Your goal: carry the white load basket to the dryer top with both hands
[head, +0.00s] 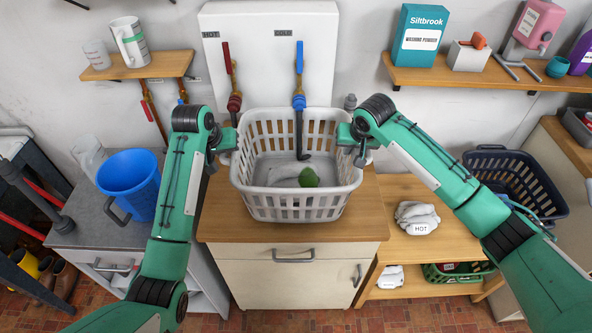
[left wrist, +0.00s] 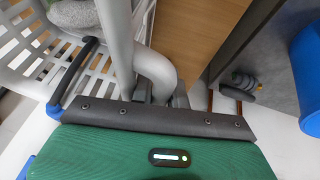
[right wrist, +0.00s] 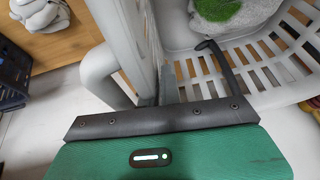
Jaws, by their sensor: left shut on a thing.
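The white load basket (head: 292,207) is level over the wooden worktop (head: 225,229) in the head view; I cannot tell whether it touches the wood. It holds a grey cloth (head: 283,172) and a green item (head: 308,177). My left gripper (head: 222,155) is shut on its left handle (left wrist: 152,70). My right gripper (head: 362,157) is at its right handle (right wrist: 97,70), which runs by the fingers; how tightly they close is hidden. I cannot make out for sure which surface is the dryer top.
A blue tap (head: 299,75) and a red tap (head: 230,80) stand behind the basket; a dark spout reaches down over it. A blue bucket (head: 130,182) stands on the grey-topped unit (head: 90,222) at left. A dark basket (head: 530,190) and lower shelf (head: 405,247) are at right.

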